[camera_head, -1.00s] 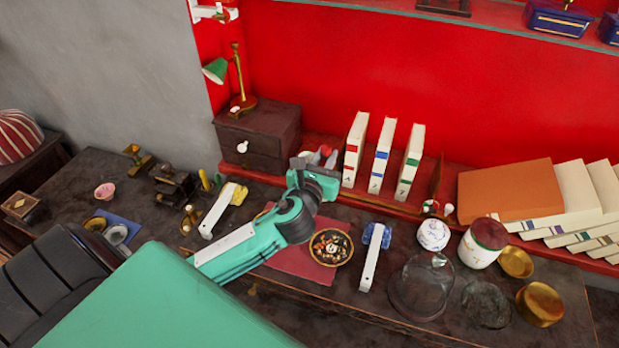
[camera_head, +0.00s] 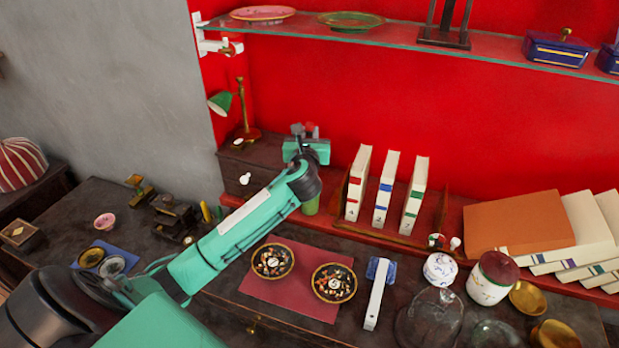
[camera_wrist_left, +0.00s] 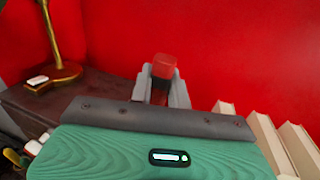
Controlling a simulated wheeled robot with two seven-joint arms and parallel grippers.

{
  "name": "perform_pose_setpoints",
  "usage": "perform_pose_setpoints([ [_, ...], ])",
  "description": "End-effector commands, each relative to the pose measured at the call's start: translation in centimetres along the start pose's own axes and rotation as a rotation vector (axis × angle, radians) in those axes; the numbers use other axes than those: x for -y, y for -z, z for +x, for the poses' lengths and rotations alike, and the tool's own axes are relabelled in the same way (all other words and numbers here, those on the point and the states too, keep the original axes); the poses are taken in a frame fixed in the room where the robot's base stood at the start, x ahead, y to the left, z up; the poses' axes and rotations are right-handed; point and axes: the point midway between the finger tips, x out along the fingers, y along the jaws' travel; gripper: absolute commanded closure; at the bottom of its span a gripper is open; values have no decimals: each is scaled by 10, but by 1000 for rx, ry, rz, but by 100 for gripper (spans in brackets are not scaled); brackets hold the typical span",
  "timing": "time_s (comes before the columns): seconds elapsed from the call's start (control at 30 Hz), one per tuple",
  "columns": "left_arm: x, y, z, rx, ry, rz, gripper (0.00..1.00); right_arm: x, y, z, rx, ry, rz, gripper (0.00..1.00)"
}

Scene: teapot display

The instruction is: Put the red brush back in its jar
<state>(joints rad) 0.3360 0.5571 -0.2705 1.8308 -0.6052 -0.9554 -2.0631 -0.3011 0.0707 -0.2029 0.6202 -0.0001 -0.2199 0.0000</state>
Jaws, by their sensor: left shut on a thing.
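My left gripper (camera_head: 305,133) is raised in front of the red wall, above the back of the desk beside the wooden drawer box. It is shut on a red-topped thing, taken to be the red brush (camera_wrist_left: 163,66), held upright between the fingers in the left wrist view. Only its red top and a dark part below show; the rest is hidden by the gripper. A green jar-like thing (camera_head: 310,205) shows partly below the gripper, behind my wrist; I cannot tell whether it is the brush's jar. My right gripper is not in view.
White books (camera_head: 384,194) stand right of the gripper. The drawer box (camera_head: 260,165) with a green lamp (camera_head: 221,102) stands left. A glass shelf (camera_head: 400,42) runs above. Two patterned bowls (camera_head: 334,301) sit on a red mat (camera_head: 290,300). Lidded jars (camera_head: 492,282) stand at right.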

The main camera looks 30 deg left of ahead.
Motion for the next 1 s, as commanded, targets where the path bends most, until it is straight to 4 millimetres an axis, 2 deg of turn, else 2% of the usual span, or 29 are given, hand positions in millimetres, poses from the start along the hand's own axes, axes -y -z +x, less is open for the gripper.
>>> perform_pose_setpoints([
  [0.03,0,16,-1,-6,-1,1,100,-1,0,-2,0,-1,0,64],
  [0.1,0,35,0,-7,-1,1,100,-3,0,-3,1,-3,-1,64],
  [0.3,0,75,0,-2,0,1,100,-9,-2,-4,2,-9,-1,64],
  [0.47,0,88,0,0,0,-1,100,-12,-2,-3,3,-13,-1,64],
  [0.73,0,125,0,-2,-1,1,100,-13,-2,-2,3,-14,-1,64],
  [1.0,0,129,0,1,1,-1,100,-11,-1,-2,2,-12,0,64],
])
